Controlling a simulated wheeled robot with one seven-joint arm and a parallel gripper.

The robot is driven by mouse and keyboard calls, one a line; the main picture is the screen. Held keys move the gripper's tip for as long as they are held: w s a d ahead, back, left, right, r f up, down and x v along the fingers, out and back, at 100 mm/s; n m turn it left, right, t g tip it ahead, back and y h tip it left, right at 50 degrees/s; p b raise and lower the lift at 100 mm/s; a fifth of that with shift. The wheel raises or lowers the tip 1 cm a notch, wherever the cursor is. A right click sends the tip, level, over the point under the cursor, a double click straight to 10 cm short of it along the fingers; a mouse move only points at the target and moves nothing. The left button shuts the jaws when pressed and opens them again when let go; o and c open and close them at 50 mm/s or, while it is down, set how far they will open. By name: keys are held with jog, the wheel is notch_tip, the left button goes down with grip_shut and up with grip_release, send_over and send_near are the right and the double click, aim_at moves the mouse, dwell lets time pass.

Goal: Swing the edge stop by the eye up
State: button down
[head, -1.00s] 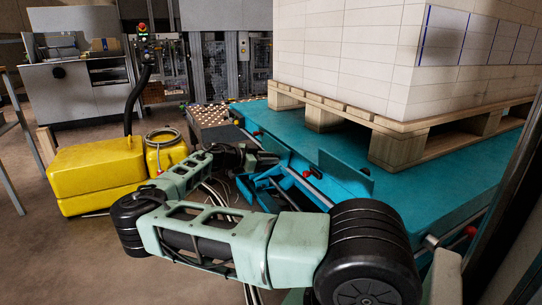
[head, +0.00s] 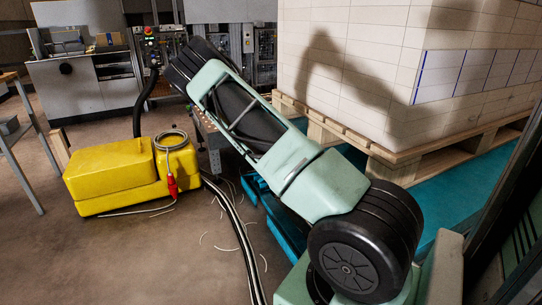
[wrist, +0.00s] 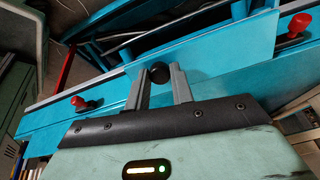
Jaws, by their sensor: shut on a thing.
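In the wrist view the edge stop (wrist: 215,48) is a long teal plate crossing the picture at a slant. A round black piece, which I take as its eye (wrist: 160,72), sits in front of the plate. My gripper (wrist: 158,85) has its two grey fingers on either side of this black piece and is shut on it. In the head view my own arm covers the gripper, the eye and the edge stop, so the stop's angle cannot be read there.
Red knobs (wrist: 82,104) (wrist: 298,23) sit near both ends of the teal rail. A pallet (head: 345,132) bears a tall white stack (head: 360,70) on the teal table (head: 470,178). A yellow tank (head: 110,176) stands on the floor at left, with cables (head: 235,225) nearby.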

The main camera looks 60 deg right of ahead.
jog(key=r+y+p, duration=0.1)
jog(key=d+t+y+p, duration=0.1)
jog(key=r+t+y+p, duration=0.1)
jog(key=shift+s+d+r, duration=0.2)
jog(key=shift+s+r, duration=0.15)
jog(key=y+p, duration=0.1)
jog(key=d+r+t+y+p, duration=0.1)
jog(key=shift+s+d+y, duration=0.1)
jog(key=shift+s+y, duration=0.2)
jog(key=shift+y, duration=0.1)
jog(key=y, duration=0.1)
jog(key=d+t+y+p, duration=0.1)
jog(key=shift+s+d+r+t+y+p, duration=0.25)
jog(key=shift+s+t+y+p, duration=0.15)
jog(key=shift+s+d+t+y+p, duration=0.35)
jog(key=shift+d+t+y, duration=0.2)
jog(key=shift+y, duration=0.45)
jog(key=c, duration=1.2)
grip_release()
